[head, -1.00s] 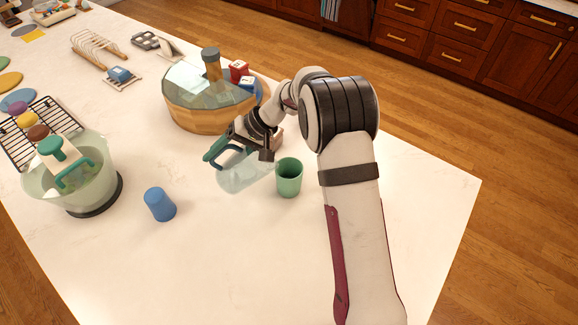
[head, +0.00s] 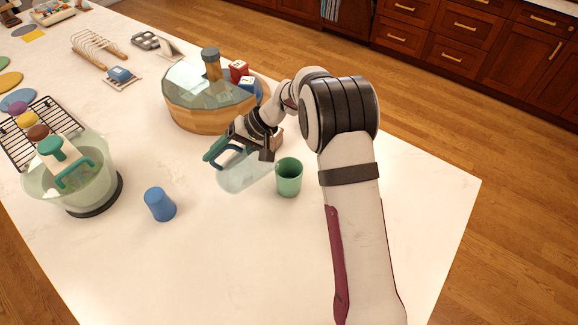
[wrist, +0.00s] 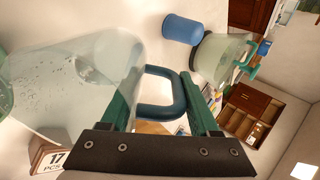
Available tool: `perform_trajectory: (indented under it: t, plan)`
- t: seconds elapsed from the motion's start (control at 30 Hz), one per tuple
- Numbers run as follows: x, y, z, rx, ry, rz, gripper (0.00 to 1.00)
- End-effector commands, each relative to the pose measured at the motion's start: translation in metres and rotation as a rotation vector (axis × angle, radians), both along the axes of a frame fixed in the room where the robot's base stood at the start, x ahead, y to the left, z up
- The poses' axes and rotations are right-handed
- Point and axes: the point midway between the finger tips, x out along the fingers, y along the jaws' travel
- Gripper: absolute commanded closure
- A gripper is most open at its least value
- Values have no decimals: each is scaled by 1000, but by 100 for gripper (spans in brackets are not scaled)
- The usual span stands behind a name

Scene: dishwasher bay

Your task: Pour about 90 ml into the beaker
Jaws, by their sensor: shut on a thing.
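My gripper (head: 228,149) is shut on the teal handle (wrist: 165,98) of a clear jug (head: 245,171). The jug is held tilted, with its clear body beside a green cup-shaped beaker (head: 289,179), on the beaker's left in the head view. The beaker stands upright on the white counter. In the wrist view the jug's body (wrist: 75,80) fills the left side, with some droplets or bubbles at its far end. I cannot make out a liquid level in the jug or beaker, nor a stream between them.
A blue cup (head: 160,204) stands on the counter (head: 230,270). A large pale bowl (head: 98,185) with a teal-handled thing stands left. A round wooden container (head: 205,117) with a glassy top is behind my gripper. A small sign reading 17 PCS (wrist: 50,158) is close by. The front counter is clear.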

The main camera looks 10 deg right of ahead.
Motion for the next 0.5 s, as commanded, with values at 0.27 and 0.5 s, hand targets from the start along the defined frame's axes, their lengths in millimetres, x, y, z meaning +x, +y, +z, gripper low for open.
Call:
perform_trajectory:
  t: [0.27,0.5]
  plan:
    - [0,0,0,0,0,0,100]
    - [0,2,-3,-21,1,2,100]
